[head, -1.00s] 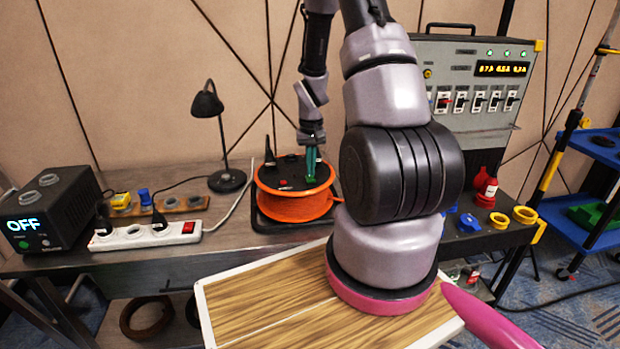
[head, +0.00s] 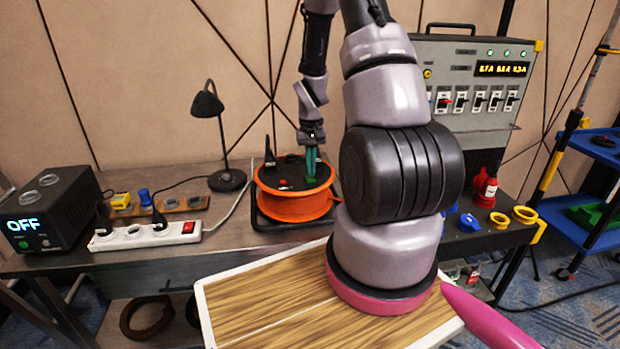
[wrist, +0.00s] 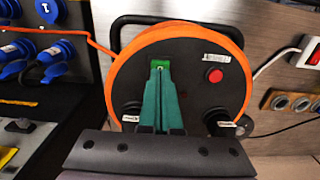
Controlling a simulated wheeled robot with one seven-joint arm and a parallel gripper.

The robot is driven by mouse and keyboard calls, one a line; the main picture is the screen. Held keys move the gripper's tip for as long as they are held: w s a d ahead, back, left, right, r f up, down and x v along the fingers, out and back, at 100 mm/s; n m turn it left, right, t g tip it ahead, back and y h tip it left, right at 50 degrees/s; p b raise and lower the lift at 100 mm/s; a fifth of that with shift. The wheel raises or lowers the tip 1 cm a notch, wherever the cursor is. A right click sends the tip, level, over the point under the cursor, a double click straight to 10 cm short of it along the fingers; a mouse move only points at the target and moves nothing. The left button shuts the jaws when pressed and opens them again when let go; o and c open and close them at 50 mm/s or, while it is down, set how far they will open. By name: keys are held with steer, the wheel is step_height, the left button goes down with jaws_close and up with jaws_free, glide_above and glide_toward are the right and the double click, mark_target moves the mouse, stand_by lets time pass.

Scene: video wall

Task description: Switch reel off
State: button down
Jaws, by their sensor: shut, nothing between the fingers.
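The orange cable reel (head: 296,206) sits on the bench, with a black face turned up. In the wrist view the reel (wrist: 122,75) fills the middle. Its face carries a red round button (wrist: 215,75), a small white label (wrist: 216,58) and black sockets or knobs near the lower rim. A small green-lit switch (wrist: 160,64) shows right at my fingertips. My gripper (head: 311,174) is shut and empty, its green fingers pointing down at the reel face. In the wrist view the fingers partly cover the switch; I cannot tell whether they touch it.
A white power strip (head: 150,236) with a red switch and a black box (head: 45,212) reading OFF stand left of the reel. A black lamp (head: 227,180) stands behind.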

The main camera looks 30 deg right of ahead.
steer(key=shift+f, duration=0.9)
stand_by(0.4)
steer(key=shift+r, duration=3.55)
step_height(320, 180, up, 12)
steer(key=t, duration=0.2)
glide_above(311, 179)
steer(key=s+a, duration=0.2)
steer(key=a, duration=0.2)
steer(key=s+a+r+t, duration=0.2)
steer(key=s+a+r, duration=0.15)
steer(key=r, duration=0.55)
steer(key=s+a+r+t+y, duration=0.1)
steer(key=s+a+r, duration=0.2)
steer(key=s+r, duration=0.2)
steer(key=s+a+r+m+t+y, duration=0.1)
steer(key=s+a+r+t, duration=0.1)
steer(key=s+r, duration=0.4)
steer(key=s+a, duration=0.1)
steer(key=s, duration=0.2)
